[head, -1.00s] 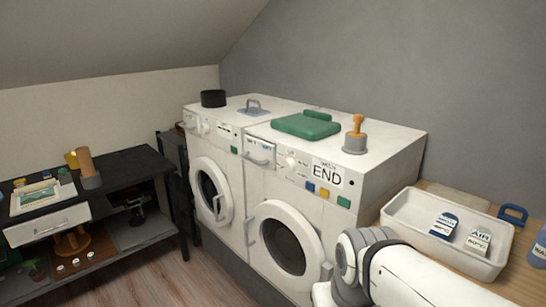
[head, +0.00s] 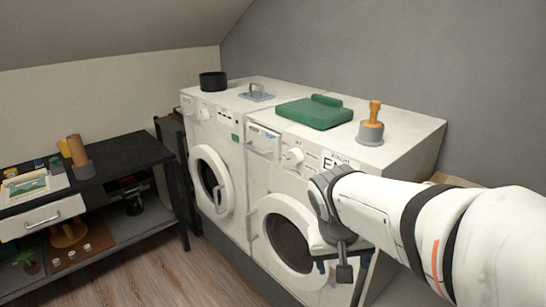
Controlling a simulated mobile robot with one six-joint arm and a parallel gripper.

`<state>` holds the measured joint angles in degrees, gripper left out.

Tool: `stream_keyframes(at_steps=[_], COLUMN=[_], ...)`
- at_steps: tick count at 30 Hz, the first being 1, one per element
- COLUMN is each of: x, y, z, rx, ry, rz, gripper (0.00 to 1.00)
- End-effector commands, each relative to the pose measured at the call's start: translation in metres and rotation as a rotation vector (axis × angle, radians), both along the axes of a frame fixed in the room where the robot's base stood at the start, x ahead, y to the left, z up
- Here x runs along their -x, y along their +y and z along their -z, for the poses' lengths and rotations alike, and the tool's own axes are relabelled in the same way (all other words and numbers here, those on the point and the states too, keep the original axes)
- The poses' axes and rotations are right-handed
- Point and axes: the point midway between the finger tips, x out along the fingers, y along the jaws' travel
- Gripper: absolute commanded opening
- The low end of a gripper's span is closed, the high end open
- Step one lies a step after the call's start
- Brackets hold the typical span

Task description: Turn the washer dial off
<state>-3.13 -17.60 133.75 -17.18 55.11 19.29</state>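Two white front-loading machines stand side by side. The right machine (head: 262,185) has a white round dial (head: 295,156) on its front panel, left of a label whose visible part reads "E". The left machine (head: 213,140) has a similar dial (head: 204,113). I cannot tell from the dials' look what they are set to. My gripper (head: 341,278) points downward in front of the right machine, below and right of its dial and apart from it. Its two dark bluish fingers appear spread, with nothing seen between them. My arm hides the rest of the label and panel.
A black pot (head: 213,81) and a grey handled piece (head: 257,93) are on the left one. A dark bench (head: 120,158) stands left; floor between is clear.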

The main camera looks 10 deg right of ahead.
Motion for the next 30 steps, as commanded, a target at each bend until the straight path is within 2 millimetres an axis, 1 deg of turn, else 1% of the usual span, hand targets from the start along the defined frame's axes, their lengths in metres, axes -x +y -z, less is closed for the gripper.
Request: stream_keyframes(at_steps=[1,2,3,5,6,8,9,11,12,14,15,18,21,24,27,30], x=[-0.025,-0.040,-0.060,-0.093,-0.115,-0.150,-0.173,-0.209,-0.232,-0.266,-0.287,-0.331,-0.361,-0.379,-0.389,-0.397], y=[-0.006,-0.011,-0.016,-0.022,-0.024,-0.025,-0.024,-0.018,-0.012,0.000,0.010,0.036,0.061,0.078,0.086,0.081], z=[0.006,0.006,0.005,0.003,0.002,0.000,-0.001,-0.002,-0.002,-0.002,-0.002,0.000,0.001,0.002,0.002,0.000], rx=[0.068,0.113,0.174,0.263,0.319,0.399,0.447,0.512,0.545,0.585,0.602,0.614,0.597,0.573,0.557,0.552], ry=[-0.002,-0.015,-0.038,-0.089,-0.134,-0.216,-0.280,-0.390,-0.471,-0.599,-0.687,-0.892,-1.058,-1.169,-1.226,-1.242], rz=[0.040,0.073,0.115,0.175,0.213,0.264,0.295,0.335,0.357,0.384,0.397,0.411,0.413,0.408,0.405,0.405], gripper=[0.70,0.72,0.74,0.74,0.74,0.74,0.74,0.74,0.74,0.74,0.74,0.74,0.74,0.74,0.74,0.74])
